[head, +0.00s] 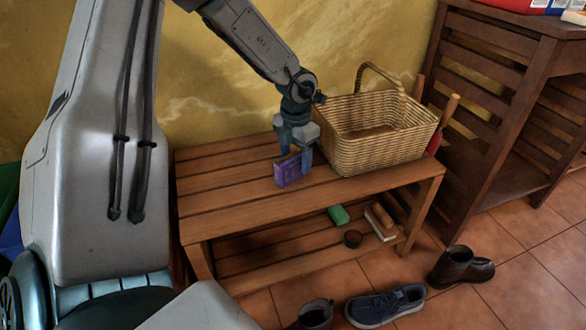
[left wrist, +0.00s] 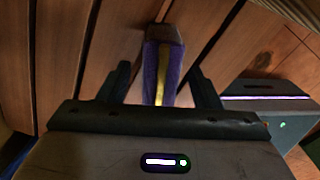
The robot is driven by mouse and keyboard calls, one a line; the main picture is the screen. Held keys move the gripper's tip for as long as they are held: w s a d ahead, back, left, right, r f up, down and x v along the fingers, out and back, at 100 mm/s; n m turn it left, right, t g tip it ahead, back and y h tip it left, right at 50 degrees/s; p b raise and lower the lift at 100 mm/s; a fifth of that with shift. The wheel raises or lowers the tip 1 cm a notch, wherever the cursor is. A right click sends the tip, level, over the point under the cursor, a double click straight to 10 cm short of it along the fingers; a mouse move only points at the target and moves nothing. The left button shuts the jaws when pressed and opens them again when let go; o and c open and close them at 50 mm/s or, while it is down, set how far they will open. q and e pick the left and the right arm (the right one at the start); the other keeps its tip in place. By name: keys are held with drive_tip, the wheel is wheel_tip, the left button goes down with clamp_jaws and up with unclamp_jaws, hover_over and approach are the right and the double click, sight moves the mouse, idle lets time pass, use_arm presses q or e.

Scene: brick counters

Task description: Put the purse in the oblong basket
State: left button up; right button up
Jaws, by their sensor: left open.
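The small purple purse (head: 287,171) stands on the slatted wooden bench, left of the basket. In the left wrist view the purse (left wrist: 162,68) shows a yellow stripe and lies between my two fingers, with a gap on each side. My left gripper (head: 297,157) points down at the purse, open, its fingers partly hiding it in the head view. The oblong wicker basket (head: 385,157) with an arched handle stands on the right part of the bench. Its visible inside looks empty.
The bench top (head: 225,190) is clear at the left. Wooden handles (head: 448,110) rise behind the basket. A dark slatted stand (head: 490,130) is close on the right. A green block (head: 338,214) and brush (head: 381,221) lie on the lower shelf. Shoes (head: 385,304) are on the floor.

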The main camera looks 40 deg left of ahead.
use_arm(q)
drive_tip(key=shift+f, duration=0.45)
drive_tip(key=c, duration=1.1)
drive_tip(key=shift+r, duration=0.15)
